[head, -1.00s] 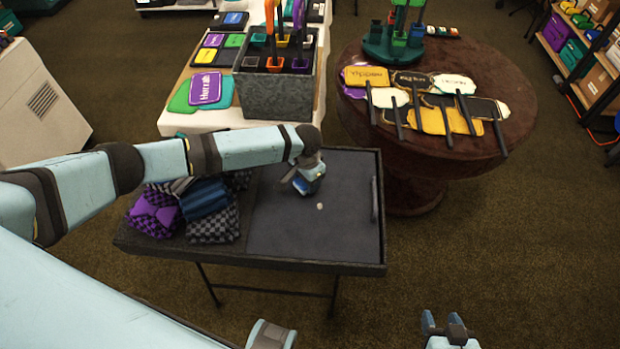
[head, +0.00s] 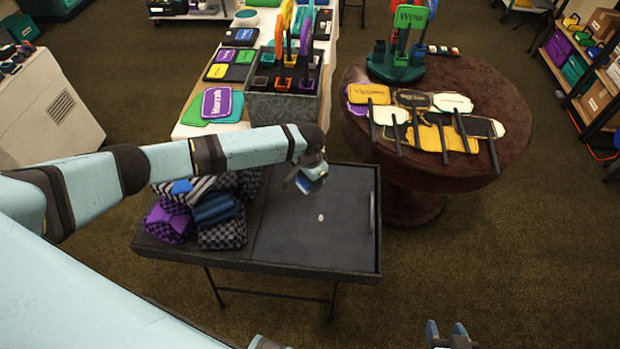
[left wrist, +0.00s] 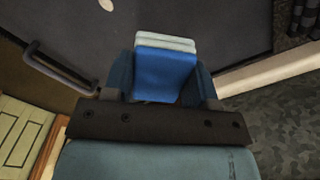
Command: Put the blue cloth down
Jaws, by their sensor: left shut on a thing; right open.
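My left gripper (head: 308,184) is shut on the blue cloth (head: 304,187), above the dark tray table (head: 345,245). In the left wrist view the blue cloth (left wrist: 165,72) sits between the fingers as a small folded block with a pale edge. It appears apart from the table surface, but the exact gap is hard to judge. My right gripper (head: 450,335) is open and empty at the bottom of the head view, in front of the table and away from it.
Folded patterned cloths, with a purple one (head: 168,222) and a dark blue one (head: 216,208), are piled on the table's left. A small pale object (head: 321,217) lies on its otherwise bare right half. A grey box (head: 285,108) and a round brown table (head: 480,165) stand behind.

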